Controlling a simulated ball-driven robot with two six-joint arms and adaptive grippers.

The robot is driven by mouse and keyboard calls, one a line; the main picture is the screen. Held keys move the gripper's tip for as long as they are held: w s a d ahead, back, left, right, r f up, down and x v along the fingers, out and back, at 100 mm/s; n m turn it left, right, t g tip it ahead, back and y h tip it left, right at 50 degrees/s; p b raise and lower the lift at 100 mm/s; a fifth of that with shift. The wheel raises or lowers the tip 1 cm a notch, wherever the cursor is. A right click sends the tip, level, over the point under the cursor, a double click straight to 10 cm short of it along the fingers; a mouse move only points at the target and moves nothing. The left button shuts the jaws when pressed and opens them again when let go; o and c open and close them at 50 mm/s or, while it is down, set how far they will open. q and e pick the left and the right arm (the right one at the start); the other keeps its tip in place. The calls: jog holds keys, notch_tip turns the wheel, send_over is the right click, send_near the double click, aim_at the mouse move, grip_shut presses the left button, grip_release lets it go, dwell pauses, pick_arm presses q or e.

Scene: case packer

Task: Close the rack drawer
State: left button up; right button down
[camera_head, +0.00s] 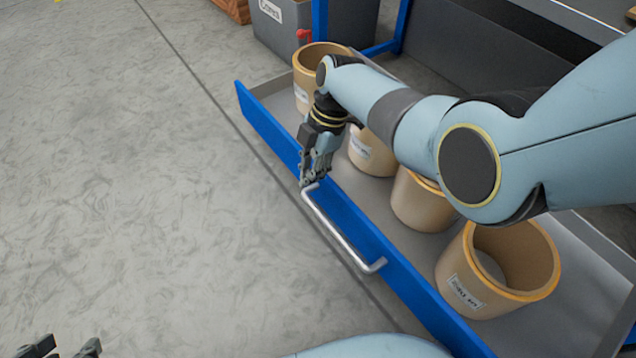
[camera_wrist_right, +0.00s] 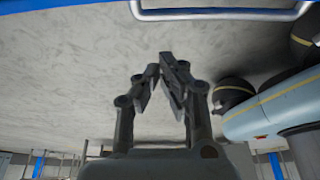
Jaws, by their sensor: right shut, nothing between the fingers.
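The rack drawer has a blue front (camera_head: 272,131) and a grey tray, and it stands pulled out from the rack. A silver bar handle (camera_head: 343,236) is fixed to the outside of its front; it also shows at the top of the right wrist view (camera_wrist_right: 222,14). My right gripper (camera_head: 305,183) is shut and empty, fingers pointing down, at the drawer front by the far end of the handle. I cannot tell whether it touches. In the right wrist view its fingertips (camera_wrist_right: 165,65) meet. My left gripper (camera_head: 66,350) shows only partly at the bottom left, away from the drawer.
Several tan cylindrical containers stand in the drawer, one at the near end (camera_head: 480,285) and one at the far end (camera_head: 305,72). A grey labelled bin (camera_head: 285,30) and a blue rack post (camera_head: 319,20) stand behind. The grey floor (camera_head: 120,180) in front of the drawer is clear.

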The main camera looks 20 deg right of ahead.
pick_arm(q)
jog(key=w+d+r+m+t+h+b, duration=0.1)
jog(key=w+r+t+b, duration=0.3)
jog(key=t, duration=0.4)
jog(key=shift+w+d+r, duration=0.2)
jog(key=shift+w+r, duration=0.15)
jog(key=shift+r, duration=0.05)
pick_arm(e)
jog(key=f, duration=0.1)
jog(key=d+f, duration=0.1)
jog(key=f, duration=0.1)
jog(key=d+f, duration=0.1)
jog(key=shift+w+d+f, duration=0.1)
jog(key=shift+w+f, duration=0.25)
jog(key=shift+w, duration=0.05)
jog(key=shift+d, duration=0.1)
